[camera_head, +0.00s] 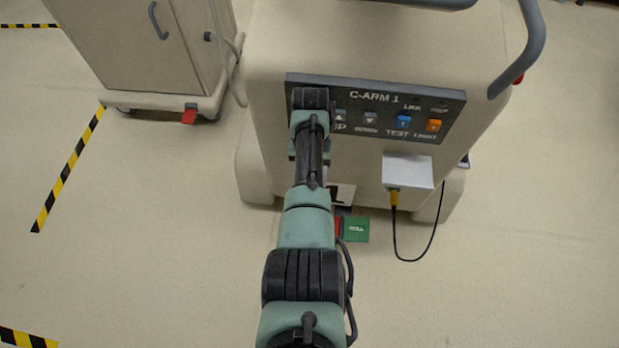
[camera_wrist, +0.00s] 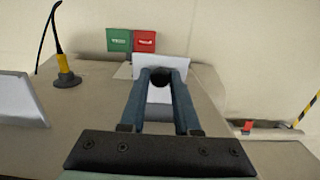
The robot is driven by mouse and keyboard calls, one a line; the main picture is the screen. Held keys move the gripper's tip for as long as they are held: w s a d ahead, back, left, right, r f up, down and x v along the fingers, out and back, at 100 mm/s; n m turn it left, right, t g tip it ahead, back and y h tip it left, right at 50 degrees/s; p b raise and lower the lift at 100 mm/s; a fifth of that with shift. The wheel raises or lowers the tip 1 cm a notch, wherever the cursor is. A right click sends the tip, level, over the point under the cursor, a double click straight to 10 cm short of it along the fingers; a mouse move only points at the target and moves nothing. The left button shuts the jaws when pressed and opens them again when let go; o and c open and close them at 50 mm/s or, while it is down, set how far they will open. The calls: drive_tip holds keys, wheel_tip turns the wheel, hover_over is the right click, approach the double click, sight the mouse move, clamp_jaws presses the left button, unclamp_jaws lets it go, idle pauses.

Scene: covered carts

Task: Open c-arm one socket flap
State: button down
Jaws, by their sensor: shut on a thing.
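The C-arm 1 cart (camera_head: 270,135) stands ahead of me. A pale plate with a dark mark (camera_head: 341,194), apparently the socket flap, shows low on its front beside my arm. In the wrist view the flap (camera_wrist: 184,66) is a white plate, with a dark round knob (camera_wrist: 160,77) in front of it. My gripper (camera_wrist: 161,72) has its two fingers on either side of the knob and is shut on it. The exact contact is hard to see. In the head view my arm hides the gripper. How far the flap is open cannot be told.
A silver box (camera_head: 408,172) and a yellow plug (camera_head: 393,198) with a black cable are right of my arm. A button panel (camera_head: 455,118) is above. Another cart (camera_head: 145,55) stands left; floor between is free.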

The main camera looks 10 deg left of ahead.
drive_tip(key=shift+r+g, duration=0.1)
drive_tip(key=shift+g, duration=0.2)
idle(0.4)
drive_tip(key=c, duration=0.6)
unclamp_jaws()
drive_tip(key=shift+w, duration=0.1)
drive_tip(key=shift+c, duration=0.2)
drive_tip(key=shift+r, duration=0.1)
wheel_tip(320, 180, up, 10)
drive_tip(key=p, duration=0.4)
drive_tip(key=shift+c, duration=0.2)
